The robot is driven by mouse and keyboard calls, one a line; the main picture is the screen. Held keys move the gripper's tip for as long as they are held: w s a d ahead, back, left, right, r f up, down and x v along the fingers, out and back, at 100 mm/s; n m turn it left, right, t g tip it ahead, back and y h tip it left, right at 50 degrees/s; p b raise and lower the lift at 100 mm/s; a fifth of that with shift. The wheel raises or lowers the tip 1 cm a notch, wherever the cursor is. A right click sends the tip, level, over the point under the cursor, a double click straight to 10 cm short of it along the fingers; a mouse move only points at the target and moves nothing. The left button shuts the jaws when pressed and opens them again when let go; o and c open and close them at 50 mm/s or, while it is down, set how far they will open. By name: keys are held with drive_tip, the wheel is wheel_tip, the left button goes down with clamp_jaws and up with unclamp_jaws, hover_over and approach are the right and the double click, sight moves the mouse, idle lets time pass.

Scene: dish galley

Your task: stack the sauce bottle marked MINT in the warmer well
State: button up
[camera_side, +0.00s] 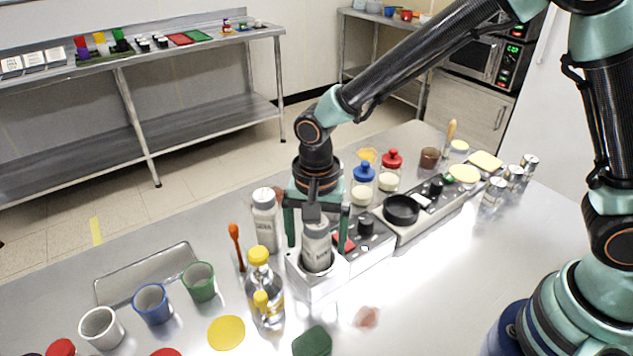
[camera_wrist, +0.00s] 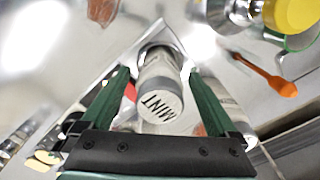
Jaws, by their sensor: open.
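The sauce bottle marked MINT (camera_side: 316,240) stands upright in the round opening of the warmer well (camera_side: 303,281), a pale box on the counter. In the wrist view its grey cap with MINT lettering (camera_wrist: 160,100) faces the camera, and the warmer's pale top (camera_wrist: 150,38) shows around its base. My gripper (camera_side: 318,235) is over the well with its green fingers apart, one on each side of the bottle. In the wrist view the open fingers (camera_wrist: 165,88) show gaps to the bottle. The bottle's lower end is hidden inside the well.
Another white bottle (camera_side: 265,222) stands just left of the well. A clear bottle with a yellow cap (camera_side: 262,285) stands in front of it, close by. An orange brush (camera_side: 236,245) is at left. A black pan (camera_side: 401,209) sits on the burner unit to the right. Free counter lies at front right.

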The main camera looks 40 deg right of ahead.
wheel_tip(320, 180, up, 11)
drive_tip(key=shift+f, duration=0.1)
drive_tip(key=shift+d+r, duration=0.15)
drive_tip(key=shift+r, duration=0.4)
drive_tip(key=s+d+r+n+t, duration=0.2)
drive_tip(key=s+d+n, duration=0.1)
drive_tip(key=d, duration=0.6)
drive_tip(key=s+d+r+n+t, duration=0.3)
drive_tip(key=d+n, duration=0.3)
drive_tip(key=d, duration=0.4)
drive_tip(key=shift+s+d+r+t, duration=0.2)
drive_tip(key=shift+s+t, duration=0.1)
drive_tip(key=shift+s, duration=0.2)
